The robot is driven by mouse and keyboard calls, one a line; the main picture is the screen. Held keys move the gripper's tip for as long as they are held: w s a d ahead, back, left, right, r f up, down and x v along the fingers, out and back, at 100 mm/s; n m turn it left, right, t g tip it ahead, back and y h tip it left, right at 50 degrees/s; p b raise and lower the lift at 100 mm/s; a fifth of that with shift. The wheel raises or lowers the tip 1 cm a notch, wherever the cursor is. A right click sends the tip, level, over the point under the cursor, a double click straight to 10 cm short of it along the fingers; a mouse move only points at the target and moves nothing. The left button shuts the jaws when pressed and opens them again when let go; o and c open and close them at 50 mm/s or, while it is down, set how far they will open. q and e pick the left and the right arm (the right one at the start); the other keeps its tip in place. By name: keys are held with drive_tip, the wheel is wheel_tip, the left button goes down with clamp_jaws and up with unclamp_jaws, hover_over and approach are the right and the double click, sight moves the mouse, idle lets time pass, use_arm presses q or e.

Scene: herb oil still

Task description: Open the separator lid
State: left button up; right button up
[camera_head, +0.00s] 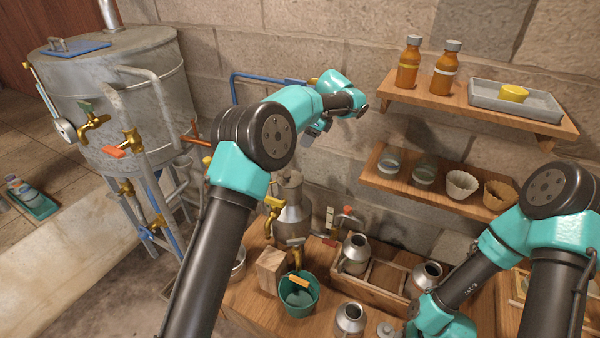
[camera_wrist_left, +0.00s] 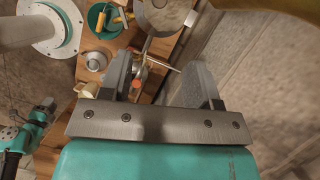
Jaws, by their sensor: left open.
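A metal vessel (camera_head: 292,212) with brass taps, which looks like the separator, stands on the wooden bench behind my left arm. Its top (camera_head: 290,179) is partly hidden by that arm, and I cannot make out the lid clearly. In the left wrist view a round grey metal top (camera_wrist_left: 163,14) shows at the upper edge, beyond the fingers. My left gripper (camera_head: 318,128) is above and to the right of the vessel, near the wall. In its wrist view its fingers (camera_wrist_left: 156,78) are apart with nothing held. My right arm is low at the right; its fingers are unclear.
A green bucket (camera_head: 299,296) and wooden block (camera_head: 271,268) stand before the vessel. Metal cans (camera_head: 355,253) stand to its right. A large still (camera_head: 122,95) with pipes is at left. Wall shelves (camera_head: 435,190) with bottles and cups are close to my left gripper's right.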

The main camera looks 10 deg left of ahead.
sight(287, 174)
use_arm(q)
drive_tip(key=shift+a+f, duration=0.1)
drive_tip(key=shift+a, duration=0.05)
drive_tip(key=x, duration=1.7)
drive_tip(key=shift+s+f, duration=0.1)
drive_tip(key=shift+f, duration=0.15)
clamp_jaws()
